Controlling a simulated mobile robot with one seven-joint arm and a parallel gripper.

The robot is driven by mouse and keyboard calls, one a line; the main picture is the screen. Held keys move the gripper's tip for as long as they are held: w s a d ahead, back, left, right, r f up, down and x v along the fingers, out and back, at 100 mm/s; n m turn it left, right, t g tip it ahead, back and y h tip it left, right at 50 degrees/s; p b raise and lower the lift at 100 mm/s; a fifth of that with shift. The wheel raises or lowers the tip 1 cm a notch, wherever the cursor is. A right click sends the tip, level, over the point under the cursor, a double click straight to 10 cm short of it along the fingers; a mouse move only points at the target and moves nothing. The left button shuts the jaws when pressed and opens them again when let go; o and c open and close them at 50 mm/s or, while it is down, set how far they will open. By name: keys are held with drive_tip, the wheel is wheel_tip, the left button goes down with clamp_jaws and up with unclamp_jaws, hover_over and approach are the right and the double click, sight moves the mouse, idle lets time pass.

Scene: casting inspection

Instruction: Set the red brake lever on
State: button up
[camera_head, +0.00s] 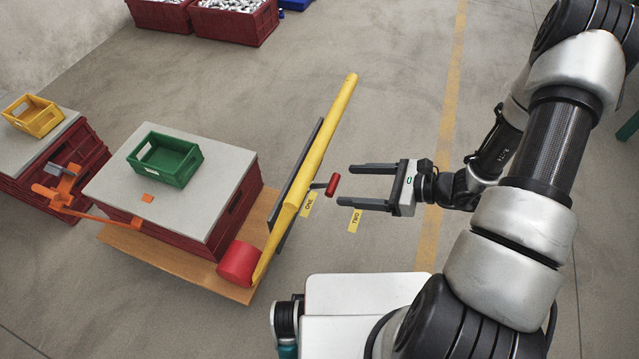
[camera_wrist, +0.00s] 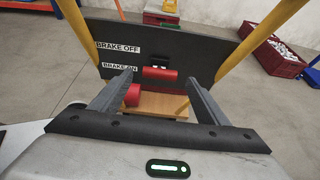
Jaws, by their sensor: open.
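The red brake lever (camera_head: 332,185) sticks out from a dark upright panel (camera_head: 298,172) on the yellow frame of a cart. In the wrist view the lever's red grip (camera_wrist: 160,73) lies crosswise, about level with the "BRAKE ON" label (camera_wrist: 119,67) and below the "BRAKE OFF" label (camera_wrist: 118,47). My gripper (camera_head: 346,185) is open and empty, its two fingers pointing at the lever. The grip appears between the fingertips in the wrist view, but the head view shows it just beyond them, with no clear contact.
The cart's wooden deck (camera_head: 177,262) carries a red crate with a grey top and a green bin (camera_head: 166,158). A red cylinder (camera_head: 238,263) sits at the deck's near corner. Yellow posts (camera_wrist: 238,47) flank the panel.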

sight(329, 184)
drive_tip(key=b+x, duration=0.1)
drive_tip(key=x, duration=0.9)
drive_tip(key=shift+a+f, duration=0.1)
drive_tip(key=c, duration=1.5)
